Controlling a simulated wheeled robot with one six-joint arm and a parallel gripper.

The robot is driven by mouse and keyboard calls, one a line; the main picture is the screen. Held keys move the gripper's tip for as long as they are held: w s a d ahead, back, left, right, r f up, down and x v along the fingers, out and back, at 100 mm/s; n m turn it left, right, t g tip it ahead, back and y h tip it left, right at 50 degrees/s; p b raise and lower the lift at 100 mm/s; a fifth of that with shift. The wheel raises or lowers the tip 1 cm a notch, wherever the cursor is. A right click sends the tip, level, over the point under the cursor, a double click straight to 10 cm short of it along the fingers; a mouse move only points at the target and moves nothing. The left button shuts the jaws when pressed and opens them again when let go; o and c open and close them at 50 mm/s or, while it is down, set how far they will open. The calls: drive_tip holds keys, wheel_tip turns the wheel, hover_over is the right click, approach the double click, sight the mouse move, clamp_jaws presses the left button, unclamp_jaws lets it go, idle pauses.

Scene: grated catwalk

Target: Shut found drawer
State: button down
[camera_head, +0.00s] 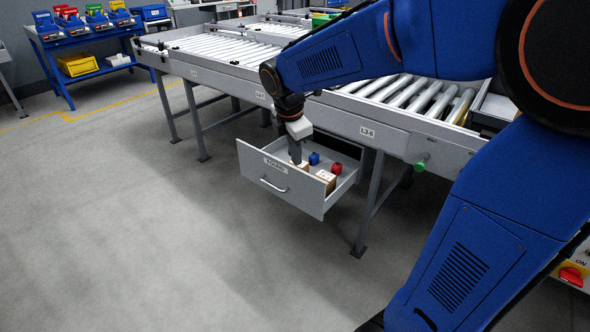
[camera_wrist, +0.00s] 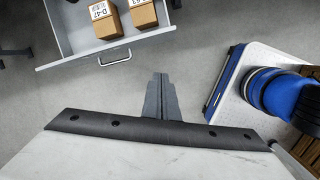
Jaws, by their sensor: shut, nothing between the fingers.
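The grey drawer labelled FOUND (camera_head: 252,168) is pulled out from under the conveyor table. It holds small cardboard boxes (camera_head: 327,177), a blue item (camera_head: 314,159) and a red item (camera_head: 336,169). In the wrist view its front edge and handle (camera_wrist: 115,57) cross the top left, with two boxes (camera_wrist: 104,22) inside. My gripper (camera_head: 297,160) points down and overlaps the drawer in the head view. In the wrist view my shut, empty fingers (camera_wrist: 159,77) show outside the drawer's front edge, apart from the handle.
The roller conveyor (camera_head: 225,52) stands on grey legs above and behind the drawer; one leg (camera_head: 369,205) is right of it. A blue bench with coloured bins (camera_head: 90,38) is far left. The floor (camera_head: 130,230) in front is clear. My own base shows at right in the wrist view.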

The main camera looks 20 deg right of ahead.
sight(295, 168)
drive_tip(key=w+a+f+n, duration=0.2)
drive_tip(key=w+f+n, duration=0.15)
drive_tip(key=w, duration=0.25)
drive_tip(key=shift+n+h, duration=0.3)
drive_tip(key=shift+n, duration=0.15)
drive_tip(key=shift+w+d+f, duration=0.55)
drive_tip(key=shift+d+f, duration=0.3)
drive_tip(key=shift+f, duration=0.65)
drive_tip(key=shift+w+d+f, duration=0.55)
drive_tip(key=shift+d+f, duration=0.3)
drive_tip(key=shift+f, duration=0.6)
drive_tip(key=shift+w+d+f, duration=0.55)
drive_tip(key=shift+d+f, duration=0.3)
drive_tip(key=shift+f, duration=0.65)
drive_tip(key=w+d, duration=0.7)
drive_tip(key=d, duration=0.4)
drive_tip(key=w+d, duration=0.6)
drive_tip(key=d, duration=0.5)
drive_tip(key=shift+w+d, duration=0.35)
drive_tip(key=shift+d, duration=0.05)
